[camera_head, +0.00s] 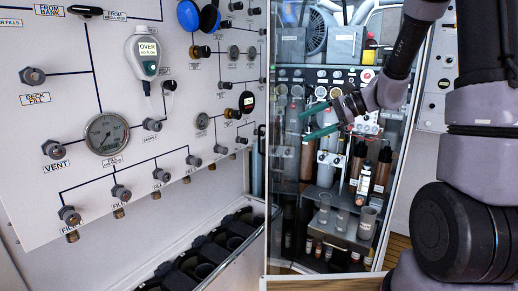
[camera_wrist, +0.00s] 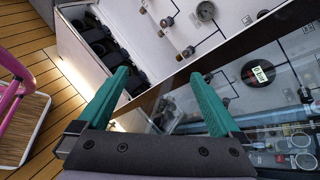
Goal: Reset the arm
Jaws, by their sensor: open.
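My gripper (camera_head: 319,121) is at the end of my grey arm, which comes in from the right in the head view. Its two green fingers point left and stand apart with nothing between them. In the wrist view my gripper (camera_wrist: 157,82) is also open and empty, with a finger on each side. In the head view it hangs in front of the glass-fronted cabinet (camera_head: 290,60), to the right of the fill panel (camera_head: 60,130). I cannot tell how far it is from the glass.
The panel has gauges (camera_head: 107,134), knobs and a hanging analyser (camera_head: 147,55) reading "OVER". Dark bins (camera_head: 195,262) stand below it. Bottles and cups show in the cabinet. The wrist view shows wooden floor (camera_wrist: 40,60) and a pink-framed object (camera_wrist: 12,80) at left.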

